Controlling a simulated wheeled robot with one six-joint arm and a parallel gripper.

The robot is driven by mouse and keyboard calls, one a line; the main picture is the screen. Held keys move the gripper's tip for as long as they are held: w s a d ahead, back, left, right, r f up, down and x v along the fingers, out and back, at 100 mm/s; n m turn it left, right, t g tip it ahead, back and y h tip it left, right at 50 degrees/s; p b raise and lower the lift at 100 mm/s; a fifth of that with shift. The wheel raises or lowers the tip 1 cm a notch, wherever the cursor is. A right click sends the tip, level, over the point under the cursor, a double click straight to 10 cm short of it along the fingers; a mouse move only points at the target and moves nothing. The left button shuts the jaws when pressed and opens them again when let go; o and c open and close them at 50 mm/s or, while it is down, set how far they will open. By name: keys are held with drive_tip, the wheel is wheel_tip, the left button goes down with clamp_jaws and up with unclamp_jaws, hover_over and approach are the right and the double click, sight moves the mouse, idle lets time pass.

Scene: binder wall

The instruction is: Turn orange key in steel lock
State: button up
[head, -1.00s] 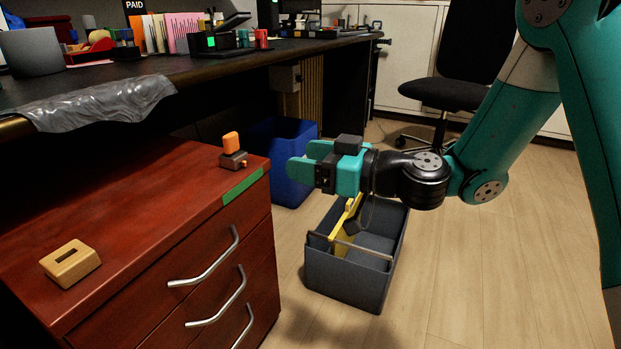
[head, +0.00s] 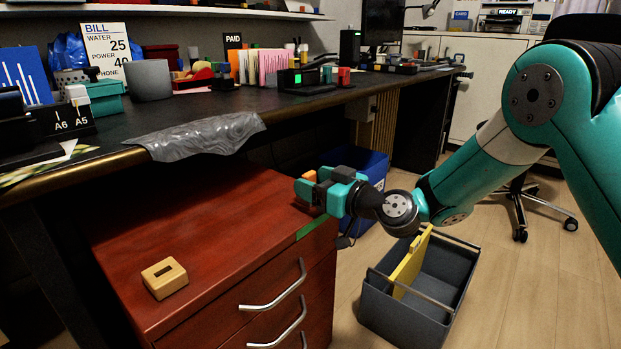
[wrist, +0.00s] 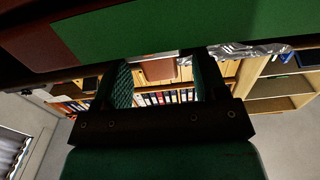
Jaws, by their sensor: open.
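The orange key (head: 309,176) stands at the far right corner of the red cabinet top, mostly covered by my gripper in the head view. The lock under it is hidden there. My gripper (head: 314,186) is open at that corner, its fingers pointing left and overlapping the key in the picture. I cannot tell whether the key is between them or touching. In the wrist view my two fingers (wrist: 162,84) are spread apart. A dull orange-brown patch (wrist: 159,69) shows between them; I cannot tell whether it is the key.
A wooden block with a slot (head: 165,277) sits on the cabinet top (head: 220,235), near its front left. A green strip (head: 312,227) marks the cabinet edge. A grey bin (head: 415,310) and a blue bin (head: 375,168) stand on the floor. Grey plastic (head: 200,137) hangs over the desk edge.

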drive_tip(key=shift+x, duration=0.95)
drive_tip(key=shift+s, duration=0.1)
drive_tip(key=shift+c, duration=0.2)
